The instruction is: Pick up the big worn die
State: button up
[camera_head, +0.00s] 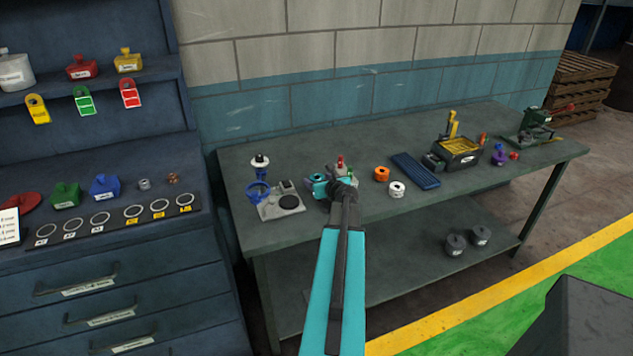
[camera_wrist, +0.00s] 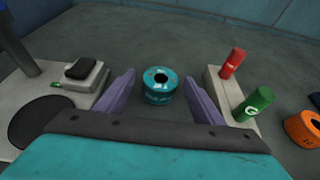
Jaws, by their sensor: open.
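My gripper (camera_wrist: 159,77) is open, with one purple finger on each side of this die and a visible space at both sides. An orange die (camera_head: 381,174) and a white die (camera_head: 397,189) lie to the right.
A grey plate with a black disc (camera_head: 290,202) stands close left. A block with red (camera_wrist: 232,63) and green (camera_wrist: 254,104) pegs stands close right. A blue ribbed tray (camera_head: 415,171) lies further right. Ring outlines line the cabinet ledge (camera_head: 118,220).

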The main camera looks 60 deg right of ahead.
dwell(0.4)
grip_shut()
jog(key=shift+r, duration=0.2)
